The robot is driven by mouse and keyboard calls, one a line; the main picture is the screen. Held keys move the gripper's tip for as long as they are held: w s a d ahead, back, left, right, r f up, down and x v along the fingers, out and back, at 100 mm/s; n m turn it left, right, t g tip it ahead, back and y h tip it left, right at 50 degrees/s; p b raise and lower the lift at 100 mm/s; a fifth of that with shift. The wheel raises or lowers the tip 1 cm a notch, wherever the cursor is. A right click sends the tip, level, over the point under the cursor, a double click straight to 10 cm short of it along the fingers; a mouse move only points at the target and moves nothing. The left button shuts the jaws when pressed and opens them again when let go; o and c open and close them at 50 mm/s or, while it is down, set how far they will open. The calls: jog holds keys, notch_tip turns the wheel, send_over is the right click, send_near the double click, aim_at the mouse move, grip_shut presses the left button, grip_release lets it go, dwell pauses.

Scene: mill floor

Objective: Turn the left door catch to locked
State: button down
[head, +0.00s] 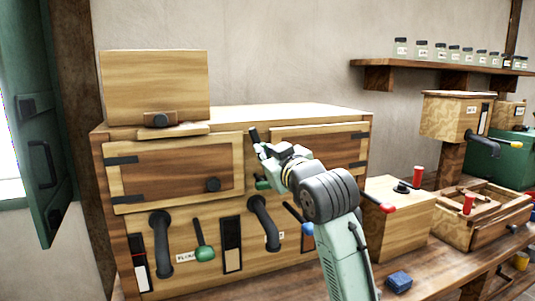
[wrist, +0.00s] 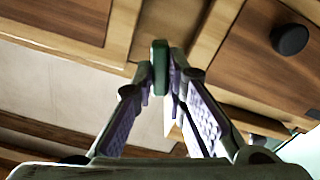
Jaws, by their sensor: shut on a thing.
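The wooden cabinet (head: 118,230) has a left door (head: 170,168) with a round black knob (head: 213,185) and black hinges; it looks closed. A right door (head: 318,150) is partly behind my arm. My gripper (head: 259,152) is at the gap between the two doors. In the wrist view, my gripper (wrist: 162,80) has its fingertips closed around a dark green bar, the left door catch (wrist: 160,53). Most of the catch is hidden by my gripper in the head view, so its exact turn is hard to tell.
Below the doors are a green-knobbed lever (head: 204,252), curved black pipes (head: 160,245) and dark slots (head: 232,245). A wooden box (head: 155,85) stands on top. A red-knobbed lever (head: 386,207) and a blue block (head: 398,281) are at right.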

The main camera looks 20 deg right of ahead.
jog(key=shift+n+b, duration=0.3)
jog(key=shift+a+f+n+b, duration=0.15)
jog(key=shift+n+b, duration=1.4)
jog(key=shift+n, duration=1.8)
jog(key=shift+a+f+n+b, duration=0.1)
jog(key=shift+n+b, duration=1.4)
jog(key=shift+n, duration=1.85)
jog(key=c, duration=1.6)
grip_release()
jog(key=shift+d, duration=0.1)
